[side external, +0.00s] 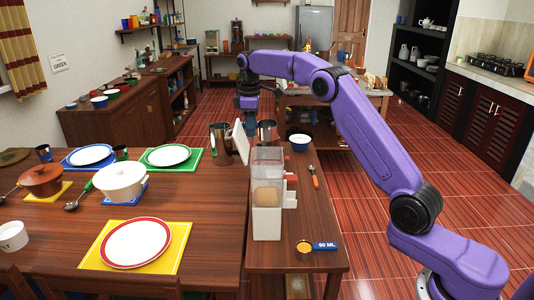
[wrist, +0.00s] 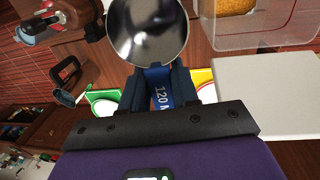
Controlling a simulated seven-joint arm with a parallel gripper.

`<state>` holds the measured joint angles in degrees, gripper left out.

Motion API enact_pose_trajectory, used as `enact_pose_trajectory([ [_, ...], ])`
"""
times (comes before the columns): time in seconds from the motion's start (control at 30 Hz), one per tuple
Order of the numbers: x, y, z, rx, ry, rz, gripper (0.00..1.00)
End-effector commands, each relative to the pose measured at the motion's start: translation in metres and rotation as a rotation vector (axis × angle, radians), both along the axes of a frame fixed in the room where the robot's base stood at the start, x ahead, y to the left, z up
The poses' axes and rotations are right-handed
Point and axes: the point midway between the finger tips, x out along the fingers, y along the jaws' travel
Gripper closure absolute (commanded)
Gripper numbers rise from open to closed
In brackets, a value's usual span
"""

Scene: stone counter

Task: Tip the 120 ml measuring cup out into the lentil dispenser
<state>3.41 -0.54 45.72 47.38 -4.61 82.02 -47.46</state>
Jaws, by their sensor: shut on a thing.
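My gripper (wrist: 158,85) is shut on the blue handle of the 120 ml measuring cup (wrist: 148,32). The cup's round bowl is shiny metal, and I see no lentils in it. In the side view my gripper (side external: 250,118) hangs above the counter, behind the dispenser; the cup is hard to make out there. The lentil dispenser (side external: 268,225) is a tall clear box with tan contents inside and a white lid (side external: 240,143) standing raised at its back left. In the wrist view the dispenser (wrist: 290,32) is at the upper right, apart from the cup, with the lid (wrist: 265,97) below it.
An orange-handled spoon (side external: 315,176) and a smaller blue-handled measuring cup (side external: 303,246) lie right of the dispenser. The dining table (side external: 60,255) holds plates and pots.

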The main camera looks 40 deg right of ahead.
Motion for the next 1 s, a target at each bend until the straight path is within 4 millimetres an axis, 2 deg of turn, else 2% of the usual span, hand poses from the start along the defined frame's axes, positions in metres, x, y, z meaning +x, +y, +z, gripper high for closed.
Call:
enact_pose_trajectory([
  [0.1,0.003,-0.004,-0.009,0.029,0.027,-0.003,1.00],
  [0.4,0.007,-0.008,-0.020,0.071,0.069,-0.002,1.00],
  [1.0,0.008,-0.009,-0.023,0.083,0.082,-0.001,1.00],
])
